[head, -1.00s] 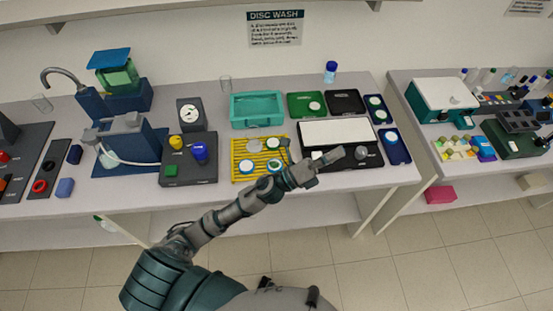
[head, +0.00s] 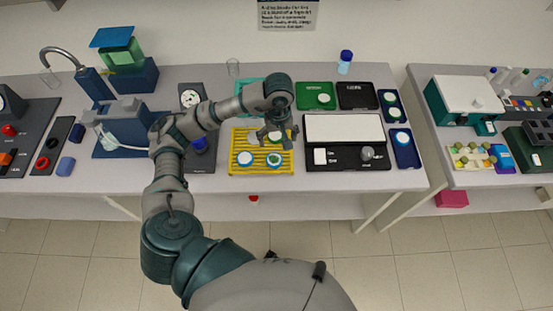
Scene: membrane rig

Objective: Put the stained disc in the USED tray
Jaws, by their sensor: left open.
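A yellow slatted rack (head: 261,172) holds several pale round discs. One disc (head: 275,160) at its front right looks darkly marked; a plainer white disc (head: 245,159) lies to its left. My left gripper (head: 273,138) is open and points down over the back right of the rack, close to another pale disc there. The gripper and wrist partly hide that disc, and contact cannot be told. My right gripper is not in view.
A black board with a white panel (head: 343,128) lies right of the rack, with a grey knob (head: 367,153) on it. Blue trays (head: 403,155) stand farther right. My forearm covers part of a teal bin (head: 245,84).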

